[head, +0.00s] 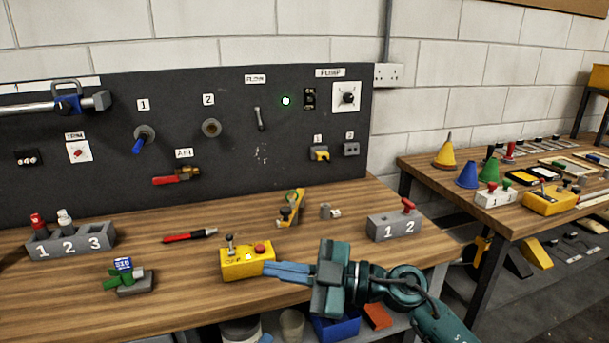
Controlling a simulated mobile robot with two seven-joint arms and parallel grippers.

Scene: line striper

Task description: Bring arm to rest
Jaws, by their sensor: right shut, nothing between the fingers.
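My right arm comes in from the lower right with its teal links low over the front of the wooden bench (190,285). Its right gripper (268,270) points left, with its blue fingers shut and nothing between them. The fingertips are close to the right side of the yellow control box (240,262), which has a lever and a red button. I cannot tell whether they touch it. My left gripper is not in view.
A red pen (190,236), a numbered grey holder (70,243) and a yellow tool (291,207) are on the bench. The dark panel (230,140) rises behind. A second bench (470,211) stands right.

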